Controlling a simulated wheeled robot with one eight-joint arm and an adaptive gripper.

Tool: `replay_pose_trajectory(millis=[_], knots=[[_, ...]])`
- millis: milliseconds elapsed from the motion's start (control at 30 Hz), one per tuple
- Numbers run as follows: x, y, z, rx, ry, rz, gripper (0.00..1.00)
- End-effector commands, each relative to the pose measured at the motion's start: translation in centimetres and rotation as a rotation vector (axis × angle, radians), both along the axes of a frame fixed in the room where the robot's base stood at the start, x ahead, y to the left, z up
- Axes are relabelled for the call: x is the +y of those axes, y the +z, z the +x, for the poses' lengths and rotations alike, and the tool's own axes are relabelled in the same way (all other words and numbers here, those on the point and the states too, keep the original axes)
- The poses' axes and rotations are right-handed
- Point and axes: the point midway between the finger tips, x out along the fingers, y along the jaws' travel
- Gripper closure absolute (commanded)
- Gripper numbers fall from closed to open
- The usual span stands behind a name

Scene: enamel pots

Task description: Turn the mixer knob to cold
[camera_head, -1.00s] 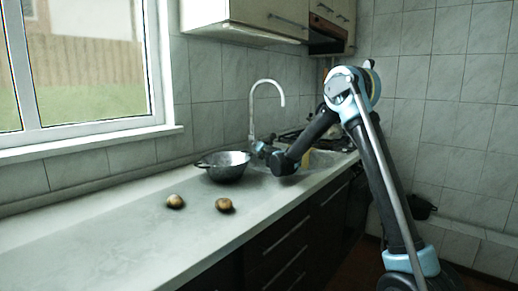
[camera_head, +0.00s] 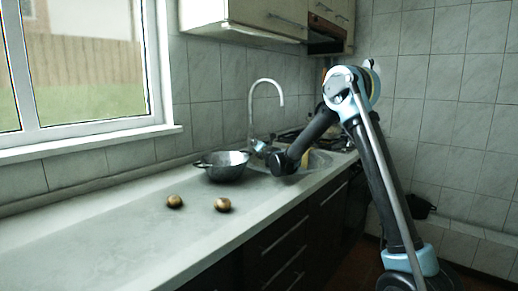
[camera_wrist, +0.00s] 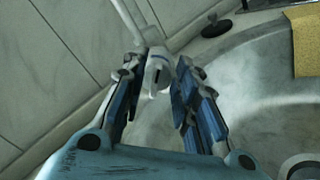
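My gripper (camera_head: 261,148) reaches the tap base in the head view, where the knob is too small to make out. In the wrist view my gripper (camera_wrist: 160,74) is open, one blue-padded finger on each side of the knob. The right finger is very close to it; I cannot tell whether either finger touches.
Two potatoes (camera_head: 174,202) (camera_head: 222,205) lie in front. A yellow sponge (camera_wrist: 307,42) and a dark plug (camera_wrist: 216,27) show by the sink. Tiled wall is close behind the tap.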

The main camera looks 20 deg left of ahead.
Motion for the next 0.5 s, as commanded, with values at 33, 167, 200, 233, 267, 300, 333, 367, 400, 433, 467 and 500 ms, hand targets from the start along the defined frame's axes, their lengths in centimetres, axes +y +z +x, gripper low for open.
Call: replay_pose_trajectory(millis=[33, 167, 200, 233, 267, 300, 333, 367, 400, 433, 467, 500], knots=[[-0.2, 0.0, -0.3, 0.0, 0.0, 0.0, 0.72], [-0.9, 0.0, -1.5, 0.001, 0.001, 0.0, 0.72], [-1.3, 0.0, -2.1, 0.001, 0.001, 0.0, 0.72], [-1.6, 0.0, -2.5, 0.001, 0.001, 0.0, 0.72], [-2.0, 0.0, -3.0, 0.001, 0.001, 0.0, 0.72], [-2.4, 0.0, -3.7, 0.001, 0.0, 0.001, 0.72], [-2.8, 0.0, -4.2, 0.001, 0.0, 0.001, 0.72], [-3.1, 0.0, -4.7, 0.001, -0.001, 0.0, 0.72], [-3.5, 0.0, -5.3, 0.001, -0.001, 0.0, 0.72], [-3.9, 0.0, -5.8, 0.001, -0.001, 0.0, 0.72], [-4.2, 0.0, -6.2, 0.001, -0.001, 0.0, 0.72], [-4.6, -0.1, -6.8, 0.001, -0.001, 0.0, 0.72]])
